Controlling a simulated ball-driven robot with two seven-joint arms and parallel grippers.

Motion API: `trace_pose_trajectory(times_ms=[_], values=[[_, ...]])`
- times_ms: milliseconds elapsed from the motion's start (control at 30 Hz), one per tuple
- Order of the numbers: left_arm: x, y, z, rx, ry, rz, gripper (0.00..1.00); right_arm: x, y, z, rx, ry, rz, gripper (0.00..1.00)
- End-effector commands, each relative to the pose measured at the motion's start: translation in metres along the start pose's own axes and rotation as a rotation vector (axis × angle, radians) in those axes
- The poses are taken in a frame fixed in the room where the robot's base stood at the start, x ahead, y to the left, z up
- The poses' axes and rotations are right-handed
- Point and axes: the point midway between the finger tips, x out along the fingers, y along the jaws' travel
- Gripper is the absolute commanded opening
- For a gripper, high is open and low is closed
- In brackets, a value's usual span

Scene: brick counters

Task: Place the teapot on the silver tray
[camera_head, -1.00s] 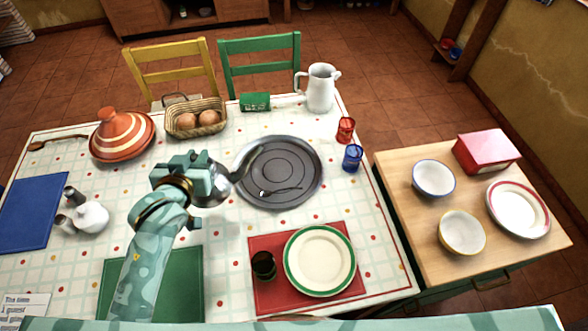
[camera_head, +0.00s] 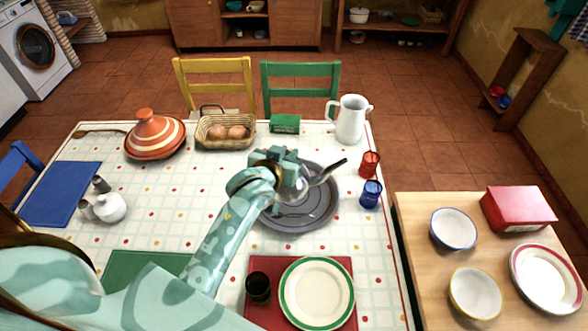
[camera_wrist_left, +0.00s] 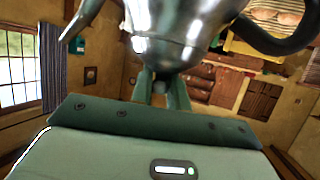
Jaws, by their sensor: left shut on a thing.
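The shiny metal teapot (camera_head: 318,188) is held in my left gripper (camera_head: 290,168) and is partly hidden behind it. The teapot looks raised above the tray, though the exact gap cannot be told. In the left wrist view the teapot's polished body (camera_wrist_left: 175,38) fills the top, with the fingers (camera_wrist_left: 160,92) closed at it. My right gripper is not in view.
Right of the tray stand a red cup (camera_head: 369,164) and a blue cup (camera_head: 370,194). A white jug (camera_head: 350,120), an egg basket (camera_head: 225,144) and a tagine (camera_head: 155,138) stand at the back. A green-rimmed plate (camera_head: 317,293) lies in front.

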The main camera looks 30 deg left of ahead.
Motion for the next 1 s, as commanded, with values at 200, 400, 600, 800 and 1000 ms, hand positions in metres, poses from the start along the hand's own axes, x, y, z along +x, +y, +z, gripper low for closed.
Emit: trace_pose_trajectory(times_ms=[200,400,600,800,1000], values=[[0.047,-0.009,0.0,0.001,0.007,0.0,0.0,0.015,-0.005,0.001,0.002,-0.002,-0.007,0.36],[0.088,-0.017,0.011,0.0,0.004,0.001,0.0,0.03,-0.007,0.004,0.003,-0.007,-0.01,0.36],[0.119,-0.022,0.028,0.0,0.005,0.001,0.0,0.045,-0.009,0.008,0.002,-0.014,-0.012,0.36],[0.133,-0.024,0.033,-0.001,0.007,0.001,0.0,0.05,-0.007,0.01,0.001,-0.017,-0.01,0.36],[0.144,-0.025,0.049,-0.002,0.004,0.002,0.0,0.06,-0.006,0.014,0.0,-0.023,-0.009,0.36]])
